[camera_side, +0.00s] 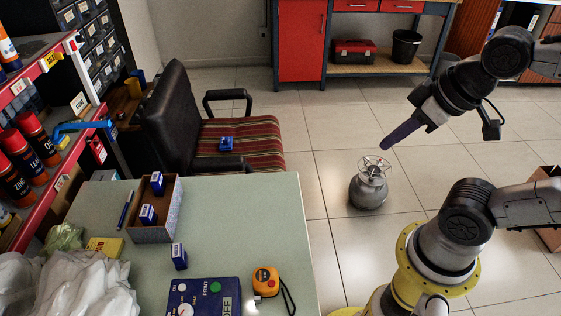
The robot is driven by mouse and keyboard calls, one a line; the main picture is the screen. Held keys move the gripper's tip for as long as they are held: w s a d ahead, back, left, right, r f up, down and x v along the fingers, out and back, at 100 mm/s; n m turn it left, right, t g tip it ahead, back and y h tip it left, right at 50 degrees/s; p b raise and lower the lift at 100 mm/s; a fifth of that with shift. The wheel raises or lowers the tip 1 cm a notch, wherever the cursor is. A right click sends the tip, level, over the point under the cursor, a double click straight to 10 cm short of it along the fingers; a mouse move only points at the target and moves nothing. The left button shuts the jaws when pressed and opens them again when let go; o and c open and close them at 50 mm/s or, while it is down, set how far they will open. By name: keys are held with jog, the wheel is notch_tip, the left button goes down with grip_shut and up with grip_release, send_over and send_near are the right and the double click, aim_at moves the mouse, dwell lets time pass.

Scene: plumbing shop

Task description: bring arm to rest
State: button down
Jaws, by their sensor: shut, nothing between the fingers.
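My gripper (387,145) is at the right of the picture, held up over the tiled floor on a dark arm. Its fingers are shut together, point down to the left, and hold nothing. It is clear of the table (240,210), beyond the table's right edge. From this angle its tip appears just above a grey metal canister (368,190) with a wire stand on top. I see a gap between them in the picture.
A cardboard box (152,232) with small blue boxes stands on the table. Another blue box (179,257), a blue control box (203,298) and an orange tape measure (266,281) lie nearby. A striped chair (255,150) stands behind. Shelves (60,140) line the left.

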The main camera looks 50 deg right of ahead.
jog(key=shift+s+f+m, duration=0.1)
jog(key=shift+s+m, duration=0.05)
jog(key=shift+m, duration=0.15)
